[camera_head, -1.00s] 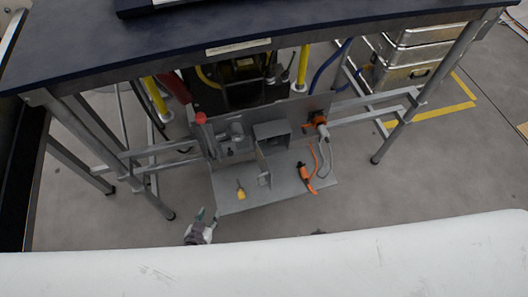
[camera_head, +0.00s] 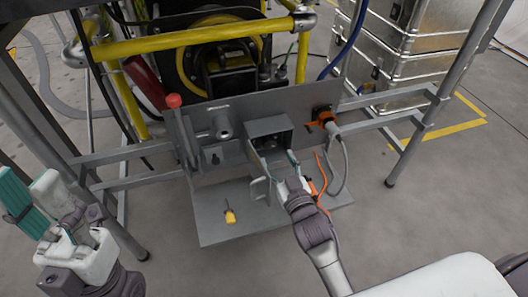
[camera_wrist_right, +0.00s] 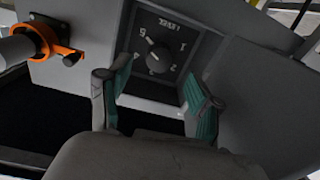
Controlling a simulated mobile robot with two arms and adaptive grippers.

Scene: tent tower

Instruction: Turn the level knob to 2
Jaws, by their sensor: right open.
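The level knob (camera_wrist_right: 157,60) is a dark round knob on a dark dial panel (camera_wrist_right: 170,25) inside a grey open-fronted box. Numbers ring it; its exact setting is unclear. In the head view the box (camera_head: 270,126) is on the upright grey panel, its inside dark. My right gripper (camera_head: 277,164) is in front of the box. In the right wrist view its teal-padded fingers (camera_wrist_right: 160,98) are spread and empty, apart from the knob, which shows between and beyond them. My left gripper (camera_head: 35,198) is at the far left, its fingers apart and empty.
An orange connector (camera_head: 324,118) with a grey cable is right of the box. A red-topped lever (camera_head: 174,101) and a grey cylindrical fitting (camera_head: 222,122) are left of it. A yellow-handled tool (camera_head: 229,216) lies on the lower plate (camera_head: 215,238). Metal cases (camera_head: 400,50) stand behind.

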